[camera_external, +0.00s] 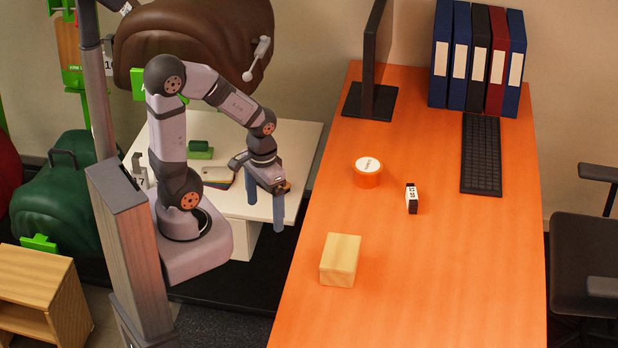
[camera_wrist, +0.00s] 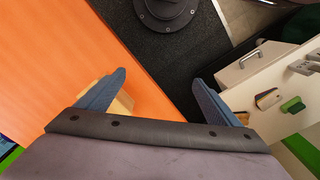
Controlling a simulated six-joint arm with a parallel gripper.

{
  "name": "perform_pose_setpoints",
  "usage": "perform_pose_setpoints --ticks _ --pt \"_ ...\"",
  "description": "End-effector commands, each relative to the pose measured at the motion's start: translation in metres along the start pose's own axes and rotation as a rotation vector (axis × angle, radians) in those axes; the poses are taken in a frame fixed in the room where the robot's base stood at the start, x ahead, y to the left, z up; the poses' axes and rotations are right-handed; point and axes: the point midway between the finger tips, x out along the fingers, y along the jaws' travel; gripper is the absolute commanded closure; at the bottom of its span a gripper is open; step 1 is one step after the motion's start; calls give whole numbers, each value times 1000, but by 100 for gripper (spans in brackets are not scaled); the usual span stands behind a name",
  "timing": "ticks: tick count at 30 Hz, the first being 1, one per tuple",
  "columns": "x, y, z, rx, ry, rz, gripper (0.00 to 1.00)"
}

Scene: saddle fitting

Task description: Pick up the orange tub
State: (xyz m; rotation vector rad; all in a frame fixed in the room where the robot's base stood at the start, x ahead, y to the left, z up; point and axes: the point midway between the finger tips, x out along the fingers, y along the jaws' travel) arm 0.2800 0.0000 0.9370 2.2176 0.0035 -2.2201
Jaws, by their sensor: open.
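The orange tub (camera_external: 367,180) is a short round tub with a white lid. It stands upright on the orange desk (camera_external: 440,280), near its middle in the external view. I do not see it in the wrist view. My gripper (camera_external: 265,218) points down with its two blue fingers apart and nothing between them. It is left of the tub, clear of it, around the desk's left edge. The wrist view also shows the open fingers (camera_wrist: 160,82), with the desk on the left and dark floor between them.
A tan block (camera_external: 340,260) stands at the desk's front left. A keyboard (camera_external: 480,155), a monitor (camera_external: 372,70) and several binders (camera_external: 478,60) are farther back. The desk's front right is clear.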

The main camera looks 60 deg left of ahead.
Motion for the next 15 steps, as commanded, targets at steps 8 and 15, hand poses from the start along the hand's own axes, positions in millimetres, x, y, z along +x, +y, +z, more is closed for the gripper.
perform_pose_setpoints --ticks 8,15 --pt "-30 0 -2 0 7 0 13" --pt "-41 -14 -26 -24 70 -33 13"
